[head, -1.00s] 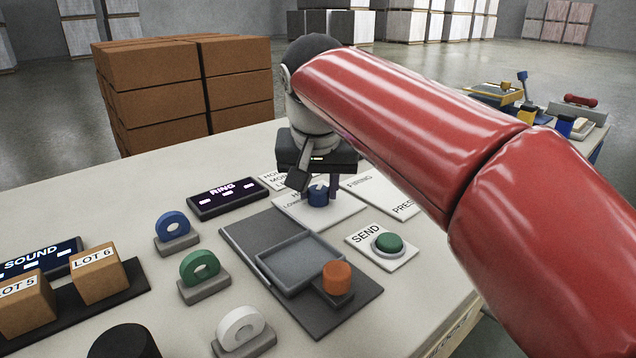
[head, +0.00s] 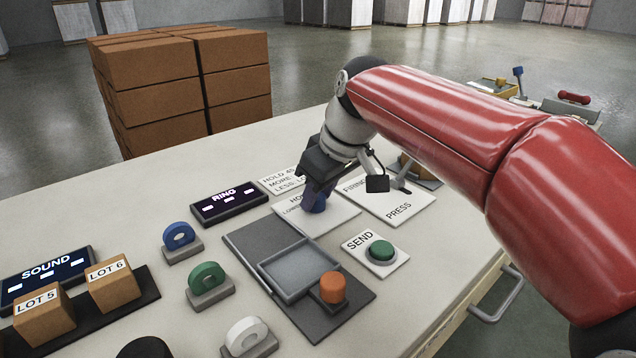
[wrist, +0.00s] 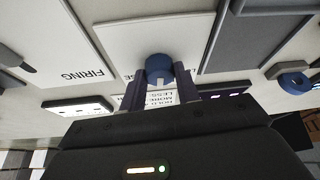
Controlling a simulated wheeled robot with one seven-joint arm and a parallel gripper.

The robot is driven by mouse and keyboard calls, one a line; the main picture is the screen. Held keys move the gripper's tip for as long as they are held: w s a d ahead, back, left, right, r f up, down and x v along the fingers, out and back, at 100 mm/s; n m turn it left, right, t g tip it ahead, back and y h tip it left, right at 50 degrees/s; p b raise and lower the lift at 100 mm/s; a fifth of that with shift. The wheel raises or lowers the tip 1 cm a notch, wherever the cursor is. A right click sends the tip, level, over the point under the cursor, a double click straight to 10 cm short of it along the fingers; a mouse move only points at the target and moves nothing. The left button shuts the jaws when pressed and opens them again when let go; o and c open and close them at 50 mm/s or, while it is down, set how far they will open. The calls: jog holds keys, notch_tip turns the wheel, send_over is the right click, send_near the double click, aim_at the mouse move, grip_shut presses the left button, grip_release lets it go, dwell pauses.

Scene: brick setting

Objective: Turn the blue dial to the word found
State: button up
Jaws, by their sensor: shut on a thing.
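The blue dial (head: 316,203) stands on a white card (head: 330,222) with printed words near the middle of the table. It also shows in the wrist view (wrist: 159,68), between the two fingers. My gripper (wrist: 159,82) is shut on the dial, and its fingers partly hide it. The word "found" cannot be read on the visible part of the card; my gripper covers some of the lettering.
A RING display (head: 229,203) stands left of the dial, with a text card (head: 284,179) behind it. A FIRING/PRESS card (head: 390,203) lies to the right. Brown boxes (head: 185,85) stand beyond the table.

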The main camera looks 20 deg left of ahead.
jog(key=n+p, duration=0.1)
jog(key=n, duration=0.1)
jog(key=n+g+p, duration=0.1)
jog(key=shift+w+r+n, duration=0.2)
jog(key=shift+n, duration=0.2)
jog(key=n+g+p, duration=0.1)
jog(key=n+p, duration=0.1)
jog(key=n, duration=0.1)
jog(key=shift+w+n+g, duration=0.1)
jog(key=shift+n+g, duration=0.2)
jog(key=shift+g, duration=0.1)
jog(key=n+g, duration=0.1)
jog(key=n, duration=0.2)
jog(key=n+g+h+p, duration=0.1)
jog(key=n, duration=0.1)
jog(key=shift+w+a+f+n, duration=0.1)
jog(key=shift+f+n, duration=0.05)
jog(key=shift+n, duration=0.25)
jog(key=o, duration=1)
jog(key=shift+c, duration=0.2)
jog(key=v, duration=0.7)
jog(key=shift+r, duration=0.4)
jog(key=shift+w, duration=0.15)
